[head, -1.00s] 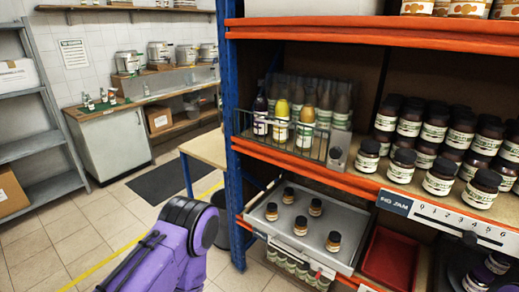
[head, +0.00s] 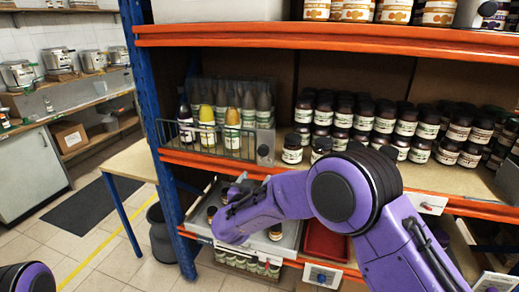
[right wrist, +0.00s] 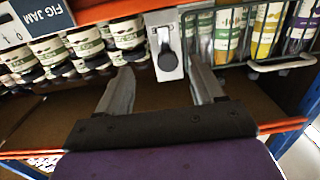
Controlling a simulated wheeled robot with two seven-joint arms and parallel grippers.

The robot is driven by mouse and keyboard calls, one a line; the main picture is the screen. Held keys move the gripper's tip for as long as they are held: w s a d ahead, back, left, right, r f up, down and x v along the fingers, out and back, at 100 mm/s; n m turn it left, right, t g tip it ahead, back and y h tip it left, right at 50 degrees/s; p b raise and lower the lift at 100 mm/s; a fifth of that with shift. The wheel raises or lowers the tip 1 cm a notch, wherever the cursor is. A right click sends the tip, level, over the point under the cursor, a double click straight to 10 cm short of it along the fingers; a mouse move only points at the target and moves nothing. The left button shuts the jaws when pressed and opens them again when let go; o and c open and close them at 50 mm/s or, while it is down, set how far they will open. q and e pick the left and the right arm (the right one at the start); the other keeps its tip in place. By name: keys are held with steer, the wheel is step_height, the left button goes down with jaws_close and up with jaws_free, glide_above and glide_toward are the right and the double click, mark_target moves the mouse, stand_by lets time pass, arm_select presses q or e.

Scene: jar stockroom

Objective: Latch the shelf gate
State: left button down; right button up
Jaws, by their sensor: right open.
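The shelf gate (head: 215,138) is a wire front before a row of bottles on the middle shelf. At its right end is a grey latch plate with a black knob (head: 263,150). In the right wrist view the plate and knob (right wrist: 167,62) show large, with the gate's wires (right wrist: 235,40) beside them on the right. My right gripper (head: 238,188) is below the gate in the head view, partly hidden by my forearm. In the right wrist view my right gripper (right wrist: 160,72) is open and empty, its fingers on either side of the knob in the picture. Contact cannot be told. My left gripper is out of view.
Dark jars (head: 292,148) stand right of the latch. Below, a grey tray (head: 285,243) with small jars sits behind my right arm, beside a red bin (head: 325,240). A blue post (head: 150,130) stands left of the gate. A wooden table (head: 130,160) is further left.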

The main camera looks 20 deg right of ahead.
glide_toward(262, 152)
steer(key=shift+h, duration=0.3)
steer(key=p+x, duration=0.3)
steer(key=x, duration=0.5)
steer(key=shift+w, duration=0.2)
steer(key=shift+w+d+f, duration=0.1)
steer(key=shift+w+d, duration=0.35)
steer(key=shift+w, duration=0.1)
steer(key=shift+c, duration=0.3)
steer(key=c, duration=1)
